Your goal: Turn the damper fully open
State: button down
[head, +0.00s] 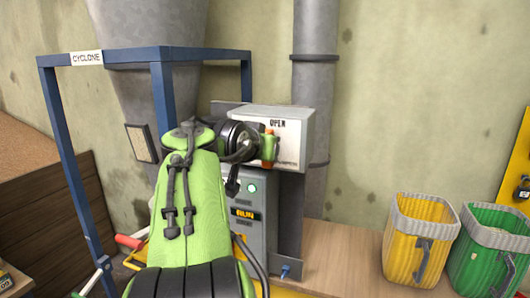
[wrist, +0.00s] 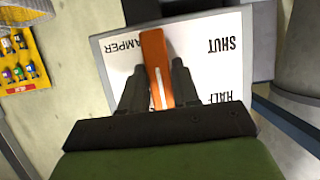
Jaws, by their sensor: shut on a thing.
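The damper plate (head: 296,126) is a white board on a grey box, with OPEN at its top edge in the head view. In the wrist view the plate (wrist: 215,75) appears upside down, with SHUT, HALF and part of DAMPER readable. The orange damper handle (wrist: 153,45) has a pale line along it and lies across the plate; a bit of the handle (head: 268,150) shows in the head view. My gripper (wrist: 159,72) is shut on the handle, one dark finger on each side. My arm hides part of the plate, and which mark the handle points to is unclear.
A grey control cabinet (head: 258,215) with a lit display stands below the plate. A blue frame marked CYCLONE (head: 162,54) is at left, around a grey cone. A grey pipe (head: 314,80) rises behind. Yellow (head: 412,250) and green (head: 490,262) bins stand at right.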

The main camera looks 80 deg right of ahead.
jog(key=shift+f, duration=0.15)
jog(key=c, duration=0.9)
grip_release()
jog(key=p+v, duration=0.1)
jog(key=v, duration=0.7)
jog(key=p+v, duration=0.1)
jog(key=v, duration=0.6)
jog(key=shift+a+r, duration=0.3)
jog(key=shift+r, duration=0.05)
jog(key=shift+w, duration=0.1)
